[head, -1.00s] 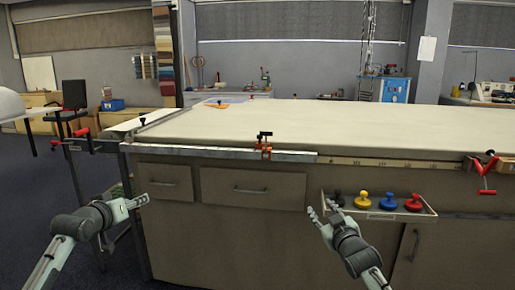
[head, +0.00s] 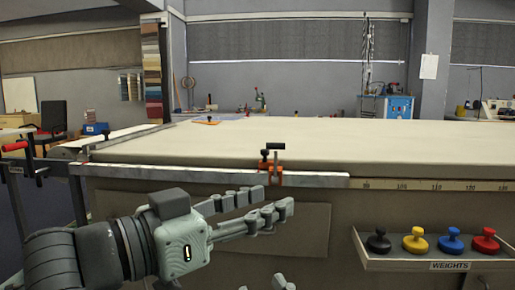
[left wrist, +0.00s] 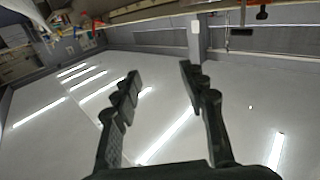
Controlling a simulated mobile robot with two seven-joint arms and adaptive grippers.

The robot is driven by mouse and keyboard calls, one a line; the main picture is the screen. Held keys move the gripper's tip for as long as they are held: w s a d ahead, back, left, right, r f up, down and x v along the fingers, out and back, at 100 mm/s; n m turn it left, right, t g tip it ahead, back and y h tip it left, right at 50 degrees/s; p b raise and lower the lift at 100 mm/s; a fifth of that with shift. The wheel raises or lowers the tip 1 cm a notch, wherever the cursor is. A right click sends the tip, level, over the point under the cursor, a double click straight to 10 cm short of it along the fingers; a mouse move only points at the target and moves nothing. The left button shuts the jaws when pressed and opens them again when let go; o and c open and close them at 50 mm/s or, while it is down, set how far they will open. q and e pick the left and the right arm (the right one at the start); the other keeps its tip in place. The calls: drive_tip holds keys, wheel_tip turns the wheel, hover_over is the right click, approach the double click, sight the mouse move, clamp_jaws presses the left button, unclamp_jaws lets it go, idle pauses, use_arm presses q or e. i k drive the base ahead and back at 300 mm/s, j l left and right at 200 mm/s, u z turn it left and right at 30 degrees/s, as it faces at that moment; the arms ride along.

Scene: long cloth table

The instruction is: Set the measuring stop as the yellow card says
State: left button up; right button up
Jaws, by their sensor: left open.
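The measuring stop (head: 272,167) is an orange clamp with a black knob on top. It sits on the metal rail (head: 220,176) along the table's front edge, left of the yellow scale (head: 430,185). My left gripper (head: 276,199) is open and empty, in front of the table and a little below the stop, not visibly touching it. In the left wrist view its spread fingers (left wrist: 160,72) have nothing between them. A fingertip, seemingly of my right gripper (head: 284,283), shows at the bottom edge; the rest is hidden. I cannot make out a yellow card.
A tray (head: 415,265) marked WEIGHTS, with black, yellow, blue and red weights, juts from the table front at right. A red-handled clamp (head: 14,147) stands at far left. The tabletop (head: 350,140) is mostly clear, with a flat orange piece (head: 207,122) at the back.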

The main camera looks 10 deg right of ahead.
sight(265, 163)
drive_tip(key=i, duration=1.05)
